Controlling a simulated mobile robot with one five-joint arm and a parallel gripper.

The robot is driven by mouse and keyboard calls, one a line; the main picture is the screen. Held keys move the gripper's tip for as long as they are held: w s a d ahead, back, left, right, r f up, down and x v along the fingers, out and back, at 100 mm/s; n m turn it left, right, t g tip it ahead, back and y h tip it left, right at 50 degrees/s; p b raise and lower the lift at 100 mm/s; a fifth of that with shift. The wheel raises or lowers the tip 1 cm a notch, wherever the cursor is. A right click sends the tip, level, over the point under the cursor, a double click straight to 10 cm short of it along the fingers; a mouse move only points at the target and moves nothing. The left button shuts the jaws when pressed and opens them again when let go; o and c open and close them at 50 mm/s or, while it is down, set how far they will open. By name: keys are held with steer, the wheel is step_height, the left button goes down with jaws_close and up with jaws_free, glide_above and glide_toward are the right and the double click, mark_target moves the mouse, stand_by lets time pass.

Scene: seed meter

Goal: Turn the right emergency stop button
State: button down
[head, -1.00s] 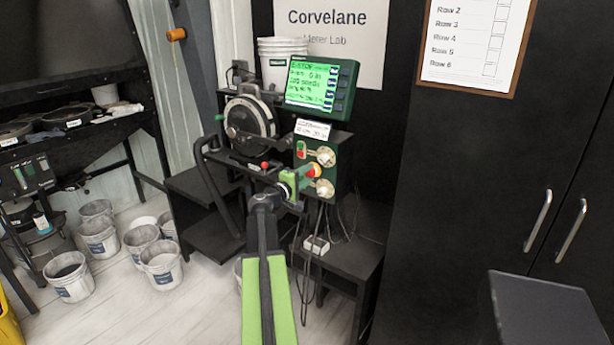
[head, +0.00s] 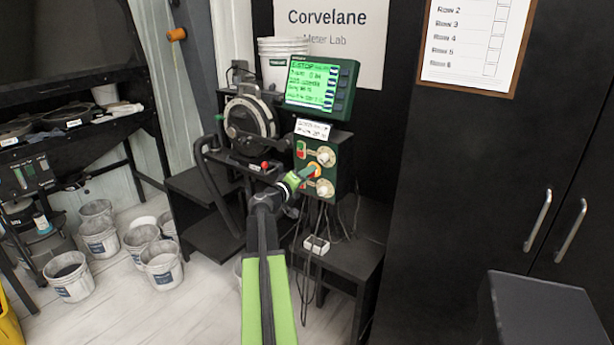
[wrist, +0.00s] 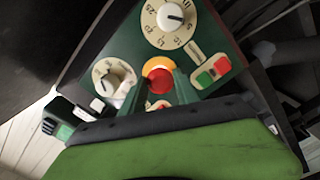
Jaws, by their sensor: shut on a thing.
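The emergency stop button, red with a yellow-orange collar (wrist: 158,66), sits on the green control panel (wrist: 205,110). In the head view its yellow collar (head: 315,169) shows at the panel's left part, mostly covered by my gripper (head: 306,174). In the wrist view my gripper (wrist: 160,88) has its green fingers on either side of the red cap, shut on it. A smaller red part with a pale rim (wrist: 162,105) shows just below, partly hidden by the gripper body.
Two cream dials (wrist: 170,20) (wrist: 112,77) and a green-and-red switch pair (wrist: 212,71) surround the button closely. A lit display (head: 320,85) stands above the panel. Cables hang below it. A dark cabinet (head: 455,200) is at right, with several buckets (head: 162,264) at left.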

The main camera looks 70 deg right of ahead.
steer(key=shift+w+r, duration=0.1)
stand_by(0.3)
steer(key=c, duration=0.9)
jaws_free()
steer(key=shift+c, duration=0.2)
steer(key=v, duration=1.7)
steer(key=shift+a, duration=0.2)
